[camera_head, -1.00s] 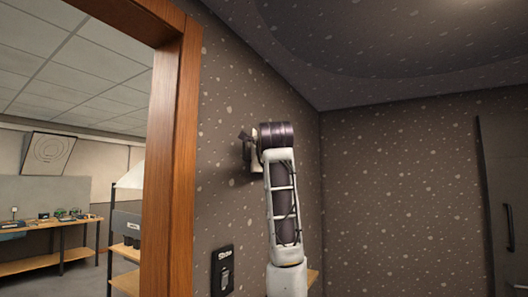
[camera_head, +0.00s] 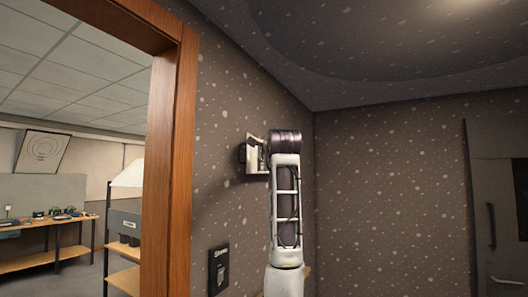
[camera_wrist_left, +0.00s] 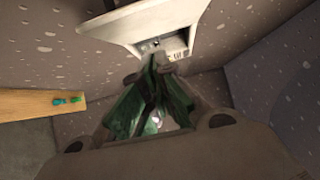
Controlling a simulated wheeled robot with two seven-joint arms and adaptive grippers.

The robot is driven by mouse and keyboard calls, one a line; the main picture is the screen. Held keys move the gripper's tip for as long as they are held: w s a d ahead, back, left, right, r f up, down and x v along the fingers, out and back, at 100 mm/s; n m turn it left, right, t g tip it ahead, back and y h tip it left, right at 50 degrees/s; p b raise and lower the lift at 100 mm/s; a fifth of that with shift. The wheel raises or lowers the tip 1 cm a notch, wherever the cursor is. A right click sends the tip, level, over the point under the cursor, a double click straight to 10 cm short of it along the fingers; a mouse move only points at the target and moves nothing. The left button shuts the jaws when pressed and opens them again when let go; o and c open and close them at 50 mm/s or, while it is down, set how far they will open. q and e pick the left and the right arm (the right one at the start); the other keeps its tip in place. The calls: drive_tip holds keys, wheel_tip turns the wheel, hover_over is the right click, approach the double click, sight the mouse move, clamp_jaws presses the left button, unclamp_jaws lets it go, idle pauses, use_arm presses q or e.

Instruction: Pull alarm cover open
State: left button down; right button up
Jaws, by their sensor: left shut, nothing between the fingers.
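A white alarm box (camera_head: 256,156) is mounted on the speckled wall, partly hidden behind my left wrist in the head view. In the left wrist view, its pale slanted panel (camera_wrist_left: 150,26) spans the top, with a small slotted face (camera_wrist_left: 178,50) below its lower edge. I cannot tell how far the cover is open. My left gripper (camera_wrist_left: 158,68) is shut and empty, its green-padded fingers pointing at the box's lower part. Contact with the box is unclear. In the head view my wrist hides the fingers. My right gripper is not in view.
A wooden door frame (camera_head: 180,150) stands left of the alarm. A dark wall switch (camera_head: 218,270) is lower on the same wall. A dark door (camera_head: 490,200) is at the right. A wooden ledge (camera_wrist_left: 35,104) with small green items shows in the wrist view.

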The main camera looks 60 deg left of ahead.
use_arm(q)
drive_tip(key=s+b+v, duration=0.1)
drive_tip(key=b+v, duration=0.2)
drive_tip(key=v, duration=0.7)
drive_tip(key=shift+a, duration=0.25)
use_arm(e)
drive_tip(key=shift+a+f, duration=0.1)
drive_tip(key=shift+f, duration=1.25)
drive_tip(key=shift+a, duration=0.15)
